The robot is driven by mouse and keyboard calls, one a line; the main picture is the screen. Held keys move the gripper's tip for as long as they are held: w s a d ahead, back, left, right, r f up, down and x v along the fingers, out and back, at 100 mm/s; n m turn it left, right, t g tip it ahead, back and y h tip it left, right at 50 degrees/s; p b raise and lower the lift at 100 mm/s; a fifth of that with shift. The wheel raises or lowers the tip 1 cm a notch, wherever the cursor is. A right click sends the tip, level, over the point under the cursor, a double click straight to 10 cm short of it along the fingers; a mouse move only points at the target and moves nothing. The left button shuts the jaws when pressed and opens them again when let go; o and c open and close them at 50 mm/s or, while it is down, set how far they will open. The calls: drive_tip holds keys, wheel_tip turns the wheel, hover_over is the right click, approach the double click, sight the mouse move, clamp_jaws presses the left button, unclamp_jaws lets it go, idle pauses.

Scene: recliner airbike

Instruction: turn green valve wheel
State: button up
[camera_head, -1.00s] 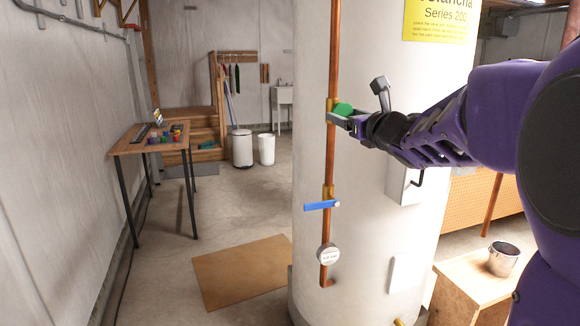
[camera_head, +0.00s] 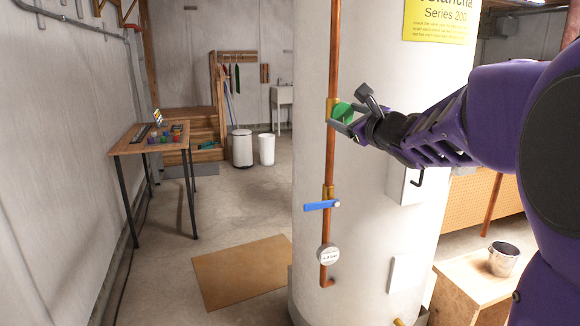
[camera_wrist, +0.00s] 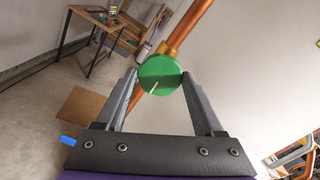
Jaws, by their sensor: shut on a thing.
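The green valve wheel (camera_head: 343,112) sits on the upper part of the copper pipe, in front of the white tank. In the wrist view the green wheel (camera_wrist: 160,75) lies between the tips of the two grey fingers. My gripper (camera_head: 347,125) reaches in from the right and is shut on the wheel; it also shows in the wrist view (camera_wrist: 158,82). The wheel's face is toward the wrist camera, with a short pale line on its lower part. The brass fitting (camera_head: 330,107) behind the wheel is partly visible.
The copper pipe (camera_head: 331,160) runs down the white tank (camera_head: 390,240). Below the wheel are a blue lever handle (camera_head: 320,206) and a round gauge (camera_head: 328,254). A wooden table (camera_head: 150,139) stands at left. Open floor lies between table and tank.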

drive_tip(key=o, duration=0.9)
drive_tip(key=shift+v, duration=2.6)
